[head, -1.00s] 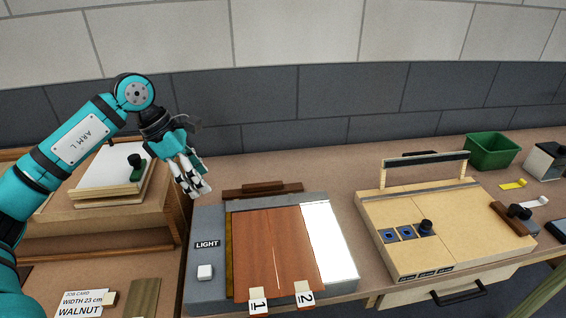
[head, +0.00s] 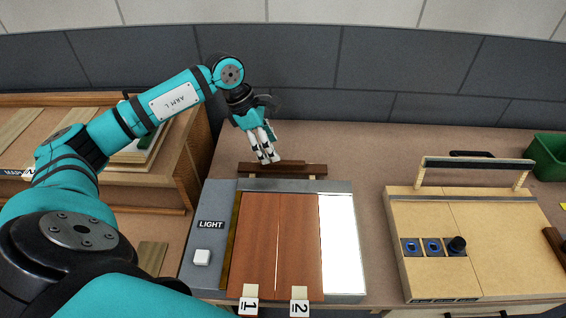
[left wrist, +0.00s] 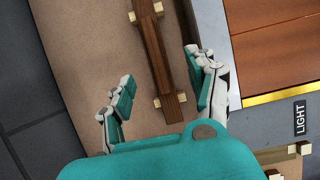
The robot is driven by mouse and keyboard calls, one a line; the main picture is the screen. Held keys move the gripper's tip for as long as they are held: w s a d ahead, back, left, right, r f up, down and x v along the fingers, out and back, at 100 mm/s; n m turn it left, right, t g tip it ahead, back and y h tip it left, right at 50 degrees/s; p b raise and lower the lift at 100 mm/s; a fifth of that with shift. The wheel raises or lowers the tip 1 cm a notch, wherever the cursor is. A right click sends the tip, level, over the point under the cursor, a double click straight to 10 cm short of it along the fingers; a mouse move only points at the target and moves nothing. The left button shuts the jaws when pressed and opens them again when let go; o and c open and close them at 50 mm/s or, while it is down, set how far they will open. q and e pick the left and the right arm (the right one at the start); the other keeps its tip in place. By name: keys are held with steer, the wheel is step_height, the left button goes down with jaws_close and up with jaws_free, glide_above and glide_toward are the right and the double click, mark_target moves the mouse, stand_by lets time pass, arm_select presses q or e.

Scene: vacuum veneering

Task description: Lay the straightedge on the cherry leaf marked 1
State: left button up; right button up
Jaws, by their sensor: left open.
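The straightedge looks to be the dark wooden bar (head: 305,170) lying behind the light box. In the left wrist view the bar (left wrist: 158,50) rests on pale blocks and has a raised strip along it. The cherry leaf marked 1 (head: 257,235) lies on the light box, with tag 1 at its front end. The cherry leaf marked 2 (head: 298,235) lies beside it on the right, with a thin bright line between them. My left gripper (head: 268,160) is open and empty above the left part of the bar; in the wrist view its fingers (left wrist: 160,88) are spread around the bar's near end.
The grey light box (head: 210,265) has a white switch at its left, a brass strip beside leaf 1 and a lit white panel (head: 338,240) at its right. A pale wooden box with a raised bar handle (head: 480,240) stands right. A green bin (head: 548,158) stands far right.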

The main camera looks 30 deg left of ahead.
mark_target(282, 161)
arm_select(q)
steer(key=x, duration=0.2)
steer(key=shift+w+d+f, duration=0.1)
steer(key=shift+f, duration=0.1)
steer(key=shift+d+f+p, duration=0.1)
steer(key=shift+f+p, duration=0.1)
steer(key=shift+p, duration=0.3)
steer(key=p+x, duration=0.1)
steer(key=x, duration=0.2)
steer(key=shift+w+d+f+p, duration=0.1)
steer(key=shift+w+f+p, duration=0.25)
steer(key=shift+w, duration=0.15)
steer(key=shift+w+d+f, duration=0.1)
steer(key=shift+d+f, duration=0.05)
steer(key=shift+f, duration=0.3)
jaws_close()
arm_select(e)
steer(key=r, duration=0.3)
steer(key=shift+w+r, duration=0.1)
steer(key=shift+w, duration=0.3)
